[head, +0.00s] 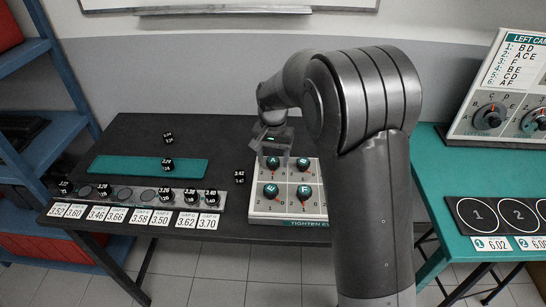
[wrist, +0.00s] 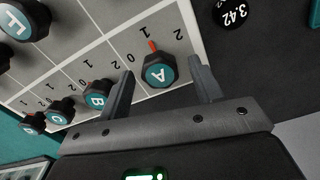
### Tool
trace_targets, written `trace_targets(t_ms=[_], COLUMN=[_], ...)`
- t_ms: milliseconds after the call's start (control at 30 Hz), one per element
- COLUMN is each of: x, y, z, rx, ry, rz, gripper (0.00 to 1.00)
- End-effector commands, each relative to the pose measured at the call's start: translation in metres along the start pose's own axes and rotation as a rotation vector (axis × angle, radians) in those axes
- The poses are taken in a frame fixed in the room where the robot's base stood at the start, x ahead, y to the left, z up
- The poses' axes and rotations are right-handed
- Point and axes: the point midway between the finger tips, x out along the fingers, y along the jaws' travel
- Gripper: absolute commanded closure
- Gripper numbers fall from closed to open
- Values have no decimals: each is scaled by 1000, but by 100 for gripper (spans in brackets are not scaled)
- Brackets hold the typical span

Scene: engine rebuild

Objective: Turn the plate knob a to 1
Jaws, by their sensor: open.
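Knob A (wrist: 159,72) is a black knob with a teal cap on the white plate (wrist: 190,18) in the wrist view. Its red pointer points roughly toward the printed 1; a 0 and a 2 are printed on either side. My gripper (wrist: 163,84) is open, with one finger on each side of knob A and visible gaps to it. In the head view my gripper (head: 274,146) is over the back left of the plate (head: 257,214), at knob A (head: 272,163).
A black weight marked 3.42 (wrist: 231,12) lies off the plate. A rack (head: 130,194) and teal mat (head: 120,167) are left.

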Motion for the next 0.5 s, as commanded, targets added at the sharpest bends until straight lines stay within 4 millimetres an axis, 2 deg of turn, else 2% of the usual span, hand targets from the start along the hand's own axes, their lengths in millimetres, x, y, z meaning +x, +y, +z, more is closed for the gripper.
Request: trace_targets(t_ms=[167,500], x=[-17,-84], y=[0,0], z=[-1,0], rx=[0,0], ry=[3,3], rz=[-2,-1], gripper=[41,41])
